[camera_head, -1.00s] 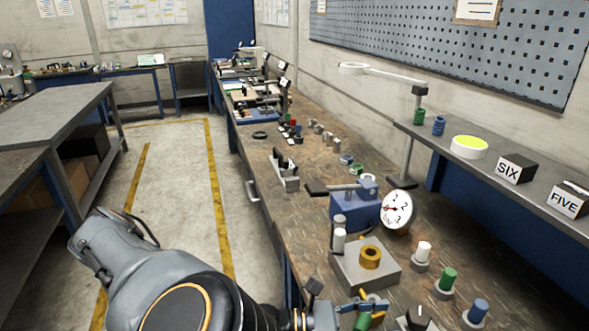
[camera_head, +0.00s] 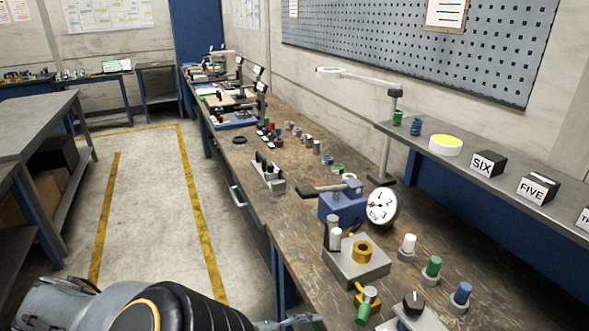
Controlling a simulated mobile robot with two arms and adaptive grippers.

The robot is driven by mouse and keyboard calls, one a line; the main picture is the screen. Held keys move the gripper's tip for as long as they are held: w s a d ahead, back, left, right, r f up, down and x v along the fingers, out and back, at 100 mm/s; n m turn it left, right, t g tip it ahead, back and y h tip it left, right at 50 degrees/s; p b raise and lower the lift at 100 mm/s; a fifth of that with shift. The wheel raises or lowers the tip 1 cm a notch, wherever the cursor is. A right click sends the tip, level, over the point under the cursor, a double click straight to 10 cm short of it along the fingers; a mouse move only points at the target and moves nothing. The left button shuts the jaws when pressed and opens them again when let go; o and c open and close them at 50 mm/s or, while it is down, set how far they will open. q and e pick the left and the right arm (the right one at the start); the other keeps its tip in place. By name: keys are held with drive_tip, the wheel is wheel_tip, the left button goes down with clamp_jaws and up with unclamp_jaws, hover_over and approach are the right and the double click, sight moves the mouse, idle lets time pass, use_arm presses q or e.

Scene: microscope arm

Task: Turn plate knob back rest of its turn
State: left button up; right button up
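A black knob (camera_head: 413,301) with a pale mark stands on a grey plate (camera_head: 425,320) at the bottom edge; I take this to be the plate knob. The plate is cut off by the picture edge. My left arm comes in along the bottom left. Only a sliver of its gripper (camera_head: 290,322) shows, left of the knob and clear of it. The fingers are mostly cut off, so I cannot tell whether they are open or shut. My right gripper is not in view.
A yellow ring with a green-ended cylinder (camera_head: 367,300) sits just left of the knob. Behind are a grey block with a brass ring (camera_head: 361,251), a dial gauge (camera_head: 381,206) and a blue vise (camera_head: 343,203). White, green (camera_head: 432,268) and blue (camera_head: 461,294) pegs stand to the right.

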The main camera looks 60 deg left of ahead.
use_arm(q)
drive_tip(key=f+m, duration=0.1)
drive_tip(key=s+a+f, duration=0.1)
drive_tip(key=f, duration=0.1)
drive_tip(key=s+f+m+g+y, duration=0.1)
drive_tip(key=f, duration=0.1)
drive_tip(key=shift+s+a+m, duration=0.1)
drive_tip(key=shift+a+m, duration=0.1)
drive_tip(key=shift+m, duration=0.1)
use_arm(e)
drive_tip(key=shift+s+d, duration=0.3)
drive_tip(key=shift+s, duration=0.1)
use_arm(q)
drive_tip(key=shift+o, duration=0.2)
drive_tip(key=shift+o, duration=1.3)
drive_tip(key=shift+d, duration=0.1)
